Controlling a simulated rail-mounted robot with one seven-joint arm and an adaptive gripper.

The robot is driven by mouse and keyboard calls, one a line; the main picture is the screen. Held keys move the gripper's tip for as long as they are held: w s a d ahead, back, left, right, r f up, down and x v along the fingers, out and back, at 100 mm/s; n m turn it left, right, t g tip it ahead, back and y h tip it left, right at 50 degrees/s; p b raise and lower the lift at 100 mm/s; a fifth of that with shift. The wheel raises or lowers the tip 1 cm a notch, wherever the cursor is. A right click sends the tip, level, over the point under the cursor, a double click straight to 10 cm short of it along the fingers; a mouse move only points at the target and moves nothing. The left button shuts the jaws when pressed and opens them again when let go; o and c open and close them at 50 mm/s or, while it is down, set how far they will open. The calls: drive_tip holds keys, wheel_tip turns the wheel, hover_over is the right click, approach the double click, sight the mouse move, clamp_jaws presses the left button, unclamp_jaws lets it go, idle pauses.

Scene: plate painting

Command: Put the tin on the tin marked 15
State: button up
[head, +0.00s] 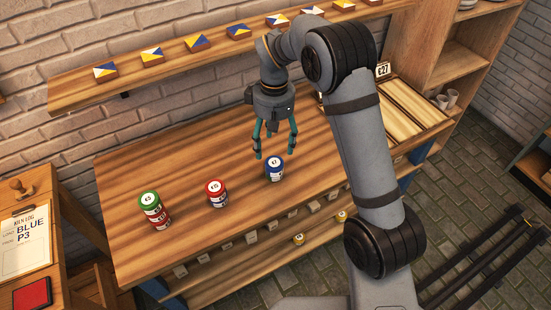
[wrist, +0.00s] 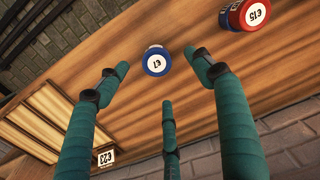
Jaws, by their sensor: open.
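A blue-topped tin (head: 274,168) stands on the wooden table, right of the other tins; its white top label shows in the wrist view (wrist: 156,63), upside down. A red-topped tin (head: 216,188) stands to its left; its label reads 15 in the wrist view (wrist: 255,14), with some blue showing under its edge. A green-topped tin (head: 150,199) tops a taller stack at the left, with red below. My gripper (head: 274,150) is open and empty above the blue-topped tin. In the wrist view the tin appears between the spread fingers (wrist: 160,78), below the tips.
A slatted tray (head: 410,110) and a number card (head: 382,70) are at the table's right end. A wall shelf (head: 170,72) with painted tiles runs behind. A clipboard (head: 25,245) and red pad (head: 32,295) lie at the left. The table between the tins is clear.

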drive_tip(key=shift+w+d+n, duration=0.25)
drive_tip(key=shift+w+n, duration=0.1)
drive_tip(key=shift+n, duration=0.45)
drive_tip(key=shift+s+a+f+n, duration=0.1)
drive_tip(key=shift+a+n, duration=0.1)
drive_tip(key=shift+n, duration=0.1)
hover_over(274, 162)
wheel_tip(274, 162, down, 4)
drive_tip(key=shift+s+f, duration=0.1)
drive_tip(key=shift+f, duration=0.15)
drive_tip(key=shift+f+p, duration=1.15)
drive_tip(key=shift+f, duration=1.7)
drive_tip(key=shift+c, duration=1.2)
drive_tip(key=c, duration=1.1)
drive_tip(key=shift+c, duration=0.6)
